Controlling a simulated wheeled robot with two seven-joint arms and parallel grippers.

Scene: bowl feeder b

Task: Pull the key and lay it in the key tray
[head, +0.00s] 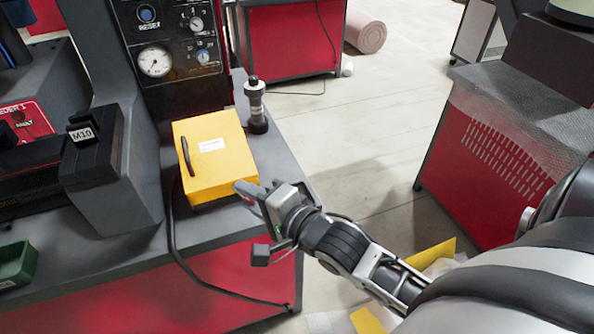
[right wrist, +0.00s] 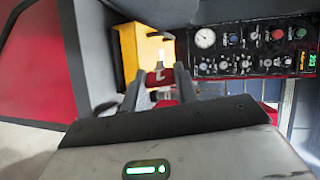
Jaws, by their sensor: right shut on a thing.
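My right gripper (head: 256,193) is at the front right corner of a yellow box (head: 213,155) on the grey bench. In the right wrist view its fingers (right wrist: 160,84) are shut on a small red piece with a white mark, which I take for the key (right wrist: 157,77). The yellow box (right wrist: 128,55) is just beyond it. Whether the key is still seated in the box, I cannot tell. In the head view the key is hidden by the gripper. A green open tray (head: 15,266) sits at the far left; I cannot tell if it is the key tray. My left gripper is not in view.
A control panel with gauges (head: 155,60) stands behind the box. A short metal post (head: 256,105) stands on the bench at the back right. A black cable (head: 172,225) hangs over the bench front. A block marked M10 (head: 90,145) is left of the box.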

